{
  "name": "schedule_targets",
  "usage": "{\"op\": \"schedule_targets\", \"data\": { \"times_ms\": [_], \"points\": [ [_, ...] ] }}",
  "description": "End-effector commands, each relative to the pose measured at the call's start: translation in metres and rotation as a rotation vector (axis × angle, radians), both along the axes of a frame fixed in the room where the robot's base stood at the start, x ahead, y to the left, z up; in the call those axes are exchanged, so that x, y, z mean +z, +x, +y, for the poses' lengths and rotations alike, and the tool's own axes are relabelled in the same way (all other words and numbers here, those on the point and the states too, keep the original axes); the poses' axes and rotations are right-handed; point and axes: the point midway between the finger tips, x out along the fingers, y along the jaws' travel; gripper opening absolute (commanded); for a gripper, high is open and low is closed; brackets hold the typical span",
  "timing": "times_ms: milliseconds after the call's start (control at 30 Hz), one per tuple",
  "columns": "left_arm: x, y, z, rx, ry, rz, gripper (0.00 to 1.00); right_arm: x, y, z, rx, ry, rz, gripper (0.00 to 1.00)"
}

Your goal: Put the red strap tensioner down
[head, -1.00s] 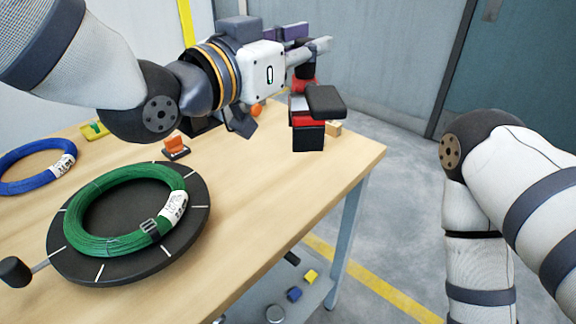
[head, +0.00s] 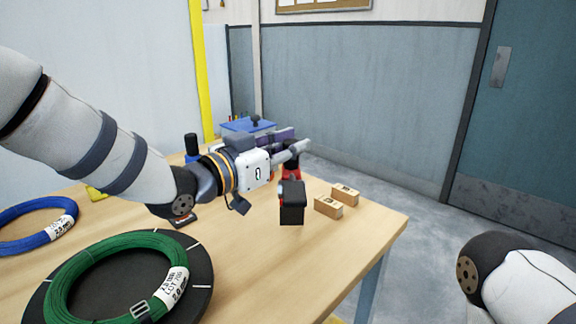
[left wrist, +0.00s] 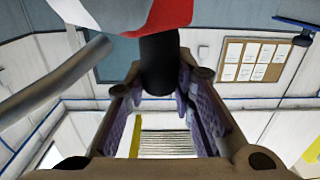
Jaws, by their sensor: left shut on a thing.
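The red strap tensioner (head: 291,205) has a black body with red parts, and my left gripper (head: 291,150) is shut on its upper end. It hangs upright, black end down, over the far right part of the wooden table. I cannot tell whether its bottom touches the wood. In the left wrist view, its dark handle (left wrist: 159,65) sits between the purple pads of my left gripper (left wrist: 160,95), with its red and white part above. My right gripper is out of view.
Two small cardboard boxes (head: 335,202) stand just right of the tensioner. A green coil (head: 65,272) lies on a black turntable (head: 203,285) at front left, and a blue coil (head: 22,238) is at far left. A blue tray (head: 248,125) is behind. Bare table lies in front of the tensioner.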

Motion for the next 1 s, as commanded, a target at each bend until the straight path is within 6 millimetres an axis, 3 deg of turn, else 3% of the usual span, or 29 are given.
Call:
{"op": "schedule_targets", "data": {
  "times_ms": [267, 633, 667, 733, 1000],
  "points": [
    [-0.036, 0.008, 0.003, 0.001, -0.003, -0.003, 0.0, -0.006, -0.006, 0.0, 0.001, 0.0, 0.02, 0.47],
    [-0.04, 0.008, 0.003, 0.001, -0.002, -0.008, 0.0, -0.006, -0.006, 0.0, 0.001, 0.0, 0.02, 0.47],
    [-0.041, 0.007, 0.003, 0.001, 0.001, -0.005, 0.27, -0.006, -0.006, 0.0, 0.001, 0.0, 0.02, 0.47],
    [-0.041, 0.007, 0.003, 0.001, 0.001, -0.005, 0.43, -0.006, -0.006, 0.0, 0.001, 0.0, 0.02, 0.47],
    [-0.04, 0.007, 0.003, 0.001, 0.001, -0.005, 0.43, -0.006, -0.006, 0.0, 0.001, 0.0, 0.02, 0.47]
  ]
}}
